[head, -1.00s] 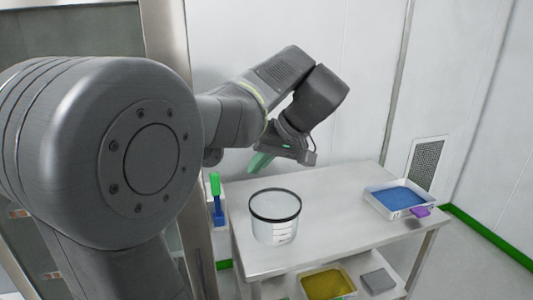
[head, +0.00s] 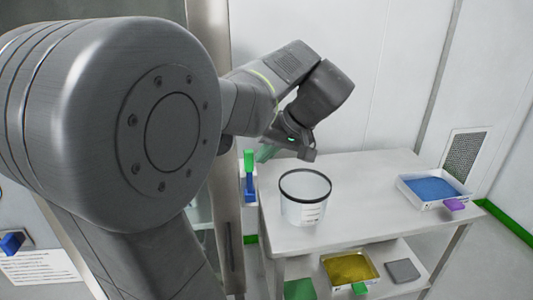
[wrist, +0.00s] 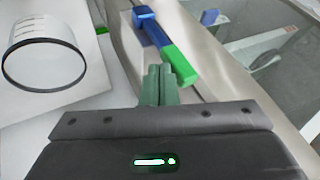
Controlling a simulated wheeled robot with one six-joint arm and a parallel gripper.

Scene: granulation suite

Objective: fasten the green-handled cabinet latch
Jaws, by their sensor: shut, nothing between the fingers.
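The cabinet latch has a green handle (head: 249,160) on a blue body (head: 250,184), mounted at the cabinet's edge left of the cart. In the wrist view the green handle (wrist: 179,64) and its blue part (wrist: 152,28) lie just beyond my fingertips. My gripper (wrist: 160,72) has its two green fingers shut together with nothing between them. The fingertips look close beside the green handle; I cannot tell whether they touch it. In the head view my gripper (head: 266,153) is right of the handle, partly hidden by its own wrist.
A steel cart (head: 370,165) stands to the right, bearing a clear tub (head: 305,205) with a dark rim and a tray of blue material (head: 433,188). Its lower shelf holds a yellow-filled tray (head: 350,269) and a grey block (head: 402,271). Another blue handle (head: 12,242) shows at far left.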

